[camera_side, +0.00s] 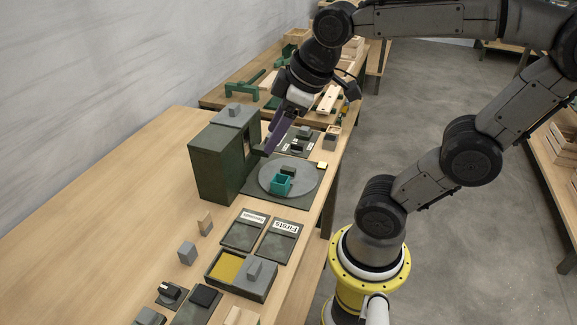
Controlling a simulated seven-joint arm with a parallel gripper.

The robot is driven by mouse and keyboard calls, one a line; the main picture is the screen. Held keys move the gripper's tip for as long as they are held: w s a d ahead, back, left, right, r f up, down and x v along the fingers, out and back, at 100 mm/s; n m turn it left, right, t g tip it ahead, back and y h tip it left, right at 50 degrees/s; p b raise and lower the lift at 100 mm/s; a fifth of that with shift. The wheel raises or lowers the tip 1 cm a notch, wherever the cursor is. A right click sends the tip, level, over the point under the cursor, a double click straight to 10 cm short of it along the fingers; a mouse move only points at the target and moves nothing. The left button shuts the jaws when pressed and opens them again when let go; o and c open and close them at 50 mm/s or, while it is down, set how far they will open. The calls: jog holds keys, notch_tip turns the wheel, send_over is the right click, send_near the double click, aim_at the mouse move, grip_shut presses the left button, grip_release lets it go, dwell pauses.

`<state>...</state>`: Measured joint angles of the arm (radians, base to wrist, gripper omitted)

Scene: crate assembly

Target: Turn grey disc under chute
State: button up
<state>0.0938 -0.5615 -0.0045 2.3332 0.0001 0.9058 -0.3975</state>
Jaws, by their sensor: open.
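The grey disc (306,178) lies flat on a dark base plate in front of a tall dark green box (215,166). The box has an opening on the side facing the disc; I take it to be the chute, though its inside is hidden. A small teal open container (281,184) and a dark grey block (288,170) stand on the disc. My gripper (264,150) points down with a purple finger, near the opening and the disc's far left edge. It holds nothing that I can see. Whether it touches the disc cannot be told.
Two labelled plates, "Seconds" (244,229) and "Firsts" (280,240), lie nearer the camera, before a tray with a yellow floor (226,266). Small blocks stand around. The wooden table (120,200) is clear at left.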

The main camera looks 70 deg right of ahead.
jog(key=w+d+f+g, duration=0.2)
jog(key=w+d, duration=0.4)
jog(key=d, duration=0.1)
jog(key=m+g, duration=0.3)
send_over(288, 168)
notch_tip(288, 168, down, 11)
notch_tip(288, 168, down, 14)
jog(key=shift+r, duration=0.15)
jog(key=shift+c, duration=0.3)
grip_shut()
